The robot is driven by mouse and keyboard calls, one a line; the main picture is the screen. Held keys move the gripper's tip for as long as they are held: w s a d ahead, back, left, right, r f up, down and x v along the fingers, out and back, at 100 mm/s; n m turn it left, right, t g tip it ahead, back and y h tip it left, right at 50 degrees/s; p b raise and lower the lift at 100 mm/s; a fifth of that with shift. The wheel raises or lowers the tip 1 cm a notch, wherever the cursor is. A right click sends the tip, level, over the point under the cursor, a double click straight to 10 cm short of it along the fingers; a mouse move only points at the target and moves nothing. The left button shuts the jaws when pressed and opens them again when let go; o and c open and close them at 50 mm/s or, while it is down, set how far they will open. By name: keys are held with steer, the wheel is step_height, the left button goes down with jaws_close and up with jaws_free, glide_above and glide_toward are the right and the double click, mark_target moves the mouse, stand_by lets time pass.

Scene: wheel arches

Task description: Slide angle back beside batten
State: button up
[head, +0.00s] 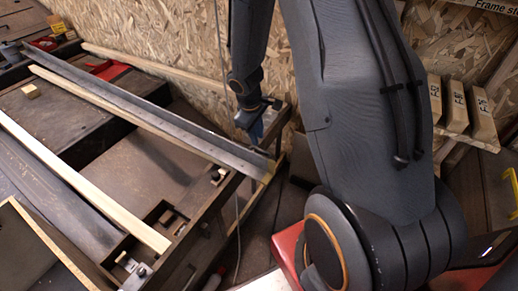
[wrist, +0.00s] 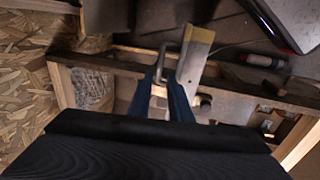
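The long grey metal angle (head: 150,117) runs diagonally from the upper left towards the middle in the head view. The pale wooden batten (head: 110,107) lies along its near side. Their near ends come close together at the frame's end rail. My gripper (head: 257,138) points down at the far side of that end. In the wrist view my gripper's blue fingers (wrist: 160,80) are apart, with a grey bracket-like edge between or just beyond their tips. A pale strip (wrist: 190,66) with a yellow end (wrist: 198,35) passes beside the right finger. Contact is unclear.
A second pale batten (head: 78,182) lies nearer on the dark frame. Clamps (head: 136,270) sit at the frame's near corner. A chipboard wall (head: 160,38) stands close behind my gripper. Labelled wooden blocks (head: 457,107) are at the right. A red item (head: 108,69) lies farther back.

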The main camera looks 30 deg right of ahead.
mark_target(259, 151)
steer(key=b+x, duration=0.2)
steer(key=x, duration=0.4)
steer(key=shift+f, duration=0.35)
steer(key=shift+w+d, duration=0.1)
steer(key=shift+c, duration=0.4)
jaws_close()
